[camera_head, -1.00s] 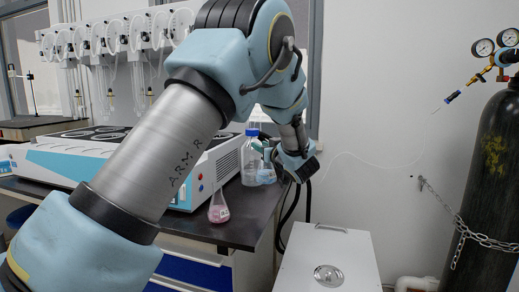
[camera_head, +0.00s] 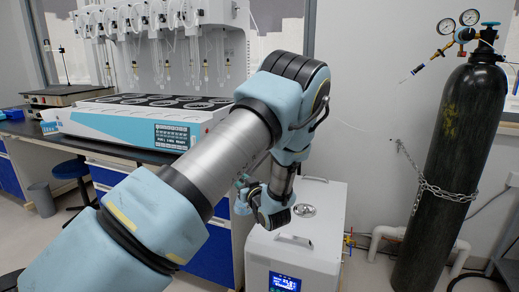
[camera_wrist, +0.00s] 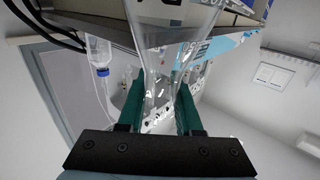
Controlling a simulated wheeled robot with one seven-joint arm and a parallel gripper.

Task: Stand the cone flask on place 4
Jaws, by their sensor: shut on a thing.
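The cone flask (camera_wrist: 172,18) is clear glass and looks empty. In the wrist view its neck stands between the two green fingers of my gripper (camera_wrist: 160,100), which are shut on it. In the head view my gripper (camera_head: 252,190) is low, right of the bench, and the pale flask (camera_head: 242,206) shows partly at its left side. The distiller heater (camera_head: 135,122) is a white and blue unit on the bench, with a row of dark round places (camera_head: 170,101) on top. I cannot read which is place 4.
Glassware and tubes (camera_head: 165,45) hang above the heater. A white box unit (camera_head: 318,235) with a display stands right of the bench, close to my gripper. A black gas cylinder (camera_head: 460,130) is chained at the right. My arm hides the bench's right end.

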